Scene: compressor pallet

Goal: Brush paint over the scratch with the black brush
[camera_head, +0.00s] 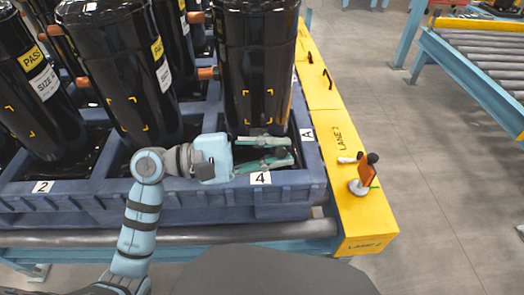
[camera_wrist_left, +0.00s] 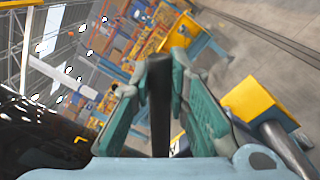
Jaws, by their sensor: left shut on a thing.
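My left gripper (camera_head: 275,155) lies low in front of the right-hand black compressor (camera_head: 255,60), over the pallet edge by the label 4. Its jaws are shut on a dark upright thing, which looks like the black brush (camera_wrist_left: 159,105) in the left wrist view, between the two green fingers (camera_wrist_left: 159,100). In the head view the fingers mostly hide it. Yellow corner marks frame a patch low on the front of the right-hand compressor; I cannot make out a scratch inside them. The right gripper is not in view.
Blue pallet (camera_head: 90,202) holds several black compressors with copper stubs. On the yellow ledge (camera_head: 345,125) to the right stand an orange and black item (camera_head: 365,174) and a small white item (camera_head: 348,158); small dark items lie farther back. A roller conveyor (camera_head: 480,55) is far right. Floor between is clear.

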